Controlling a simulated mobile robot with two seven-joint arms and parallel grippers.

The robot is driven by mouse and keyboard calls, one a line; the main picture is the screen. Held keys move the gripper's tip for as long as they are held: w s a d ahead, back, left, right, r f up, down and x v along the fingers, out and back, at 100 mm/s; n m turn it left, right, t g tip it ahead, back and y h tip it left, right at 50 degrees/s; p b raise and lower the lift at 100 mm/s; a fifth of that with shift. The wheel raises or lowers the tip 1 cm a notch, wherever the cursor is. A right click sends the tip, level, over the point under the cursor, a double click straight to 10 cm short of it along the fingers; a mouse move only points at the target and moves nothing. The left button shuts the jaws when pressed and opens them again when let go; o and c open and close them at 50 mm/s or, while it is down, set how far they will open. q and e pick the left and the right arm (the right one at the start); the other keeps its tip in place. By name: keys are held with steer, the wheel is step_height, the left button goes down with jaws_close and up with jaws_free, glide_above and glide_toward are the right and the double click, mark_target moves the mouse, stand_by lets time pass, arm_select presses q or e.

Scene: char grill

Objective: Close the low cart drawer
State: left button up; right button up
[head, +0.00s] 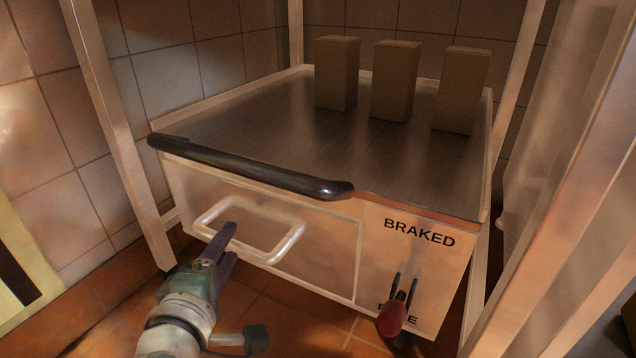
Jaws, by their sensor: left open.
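The low cart drawer (325,245) is a pale front panel under the cart's metal top. A seam shows at its right edge; I cannot tell how far the drawer stands out. Its pale loop handle (287,243) sticks out from the panel. My left gripper (227,245) is open at the left part of the handle. Its dark fingers overlap the handle's lower bar, and I cannot tell whether they touch it or straddle it. My right gripper is not in view.
The cart top (250,135) carries three brown blocks (395,85) at the back. A black push bar (250,172) runs above the drawer. Right of the drawer is a red-knobbed lever (392,318) below "BRAKED". Pale frame posts (118,125) stand at both sides.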

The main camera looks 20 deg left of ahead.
arm_select(q)
steer(key=p+v, duration=0.3)
steer(key=v, duration=0.4)
steer(key=shift+s, duration=0.3)
steer(key=shift+d+r, duration=0.1)
steer(key=shift+d, duration=0.1)
steer(key=s+d+r+m+g+h, duration=0.2)
steer(key=d+m+g+h, duration=0.3)
steer(key=d+m+h, duration=0.55)
steer(key=s+a+r+m+g+y+p, duration=0.1)
steer(key=s+a+r+m+g+y, duration=0.15)
steer(key=s+r+m, duration=0.35)
steer(key=s+a+r+m+g+y+p, duration=0.1)
steer(key=s+r+m+g+y, duration=0.25)
steer(key=s+m, duration=0.3)
step_height(320, 180, up, 107)
steer(key=p, duration=10.8)
steer(key=shift+s+r+g+h, duration=0.2)
steer(key=shift+s+g+h, duration=0.1)
steer(key=shift+s+h, duration=0.1)
